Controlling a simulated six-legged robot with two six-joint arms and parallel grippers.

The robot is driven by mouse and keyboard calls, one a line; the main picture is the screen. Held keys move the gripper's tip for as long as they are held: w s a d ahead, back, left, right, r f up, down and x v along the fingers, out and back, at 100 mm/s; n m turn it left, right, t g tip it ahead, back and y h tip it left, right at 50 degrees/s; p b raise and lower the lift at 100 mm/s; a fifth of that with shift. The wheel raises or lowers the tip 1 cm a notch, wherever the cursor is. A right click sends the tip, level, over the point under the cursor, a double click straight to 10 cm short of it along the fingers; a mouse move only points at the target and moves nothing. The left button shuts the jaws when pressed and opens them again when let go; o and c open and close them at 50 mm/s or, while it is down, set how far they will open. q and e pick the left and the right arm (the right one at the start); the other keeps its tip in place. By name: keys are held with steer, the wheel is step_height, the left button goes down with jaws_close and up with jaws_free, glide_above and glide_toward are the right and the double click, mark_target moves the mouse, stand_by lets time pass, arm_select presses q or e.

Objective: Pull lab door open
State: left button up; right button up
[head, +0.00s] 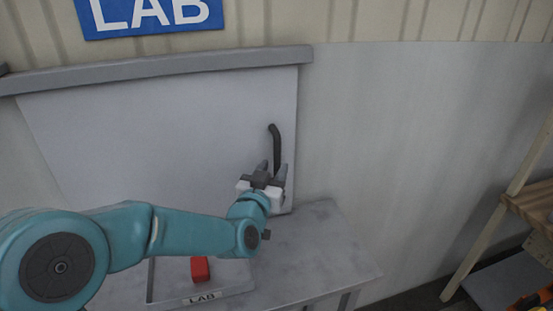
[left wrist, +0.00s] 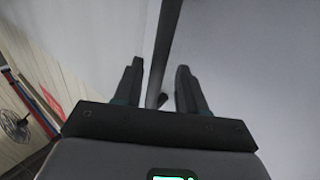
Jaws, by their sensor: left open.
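The lab door (head: 150,120) is a pale grey panel under a blue LAB sign (head: 150,14). It looks closed in its grey frame. A dark vertical bar handle (head: 276,145) is on the door's right side. My left gripper (head: 270,170) is at the handle's lower part, fingers open. In the left wrist view the handle (left wrist: 167,50) runs down between the two open fingers (left wrist: 158,88); I cannot tell whether they touch it. The handle's lower end is partly hidden by the gripper in the head view. My right gripper is not in view.
A grey table (head: 325,245) stands below the door. On it is a tray (head: 222,291) labelled LAB with a red block (head: 200,269) in it. A wooden shelf (head: 530,203) stands at the far right. The wall right of the door is bare.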

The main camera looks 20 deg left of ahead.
mark_target(276, 167)
arm_select(q)
steer(key=w, duration=0.3)
steer(key=shift+d+f, duration=0.1)
steer(key=shift+d, duration=0.05)
jaws_close()
